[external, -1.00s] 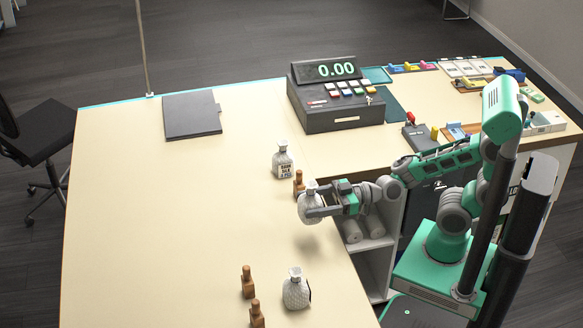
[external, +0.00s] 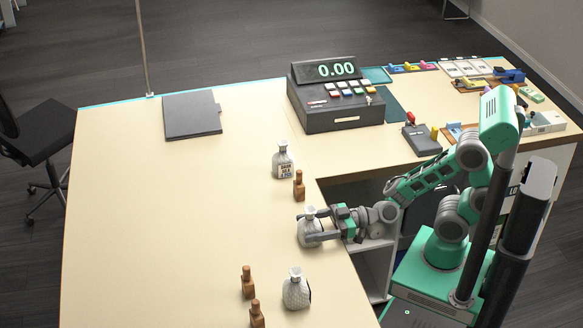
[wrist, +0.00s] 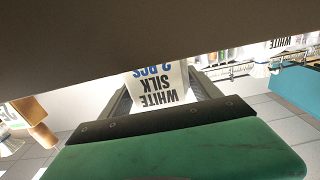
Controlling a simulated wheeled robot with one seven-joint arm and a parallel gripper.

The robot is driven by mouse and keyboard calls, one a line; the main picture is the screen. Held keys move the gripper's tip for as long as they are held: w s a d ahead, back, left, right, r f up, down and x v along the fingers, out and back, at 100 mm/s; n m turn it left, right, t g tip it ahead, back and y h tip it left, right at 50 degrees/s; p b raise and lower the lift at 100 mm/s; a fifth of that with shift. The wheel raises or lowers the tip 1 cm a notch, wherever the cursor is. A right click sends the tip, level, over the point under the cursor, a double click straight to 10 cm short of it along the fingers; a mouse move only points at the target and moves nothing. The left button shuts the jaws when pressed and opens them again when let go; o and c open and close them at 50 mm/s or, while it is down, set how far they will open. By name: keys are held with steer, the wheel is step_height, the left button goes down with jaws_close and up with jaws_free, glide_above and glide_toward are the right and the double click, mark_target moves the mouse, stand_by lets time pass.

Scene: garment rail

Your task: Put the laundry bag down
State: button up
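The laundry bag (external: 310,234) is a white, tied-neck bag in my gripper (external: 312,225), at the right edge of the counter near the inner corner. In the wrist view its label (wrist: 158,84) reads "WHITE SILK 2 PCS" between the two fingers of my gripper (wrist: 160,92). The fingers appear shut on its sides. The bag is upright and very low over the counter (external: 190,220); I cannot tell whether its base touches. Two similar bags stand on the counter, one behind (external: 283,160) and one in front (external: 296,290).
A wooden peg-like piece (external: 299,186) stands just behind the held bag. Two more stand in front, one (external: 247,282) behind the other (external: 257,314). A cash register (external: 335,100) and a dark folder (external: 192,115) lie further back. The counter left of the bag is clear.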

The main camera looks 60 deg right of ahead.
steer(key=o, duration=0.3)
steer(key=shift+o, duration=0.2)
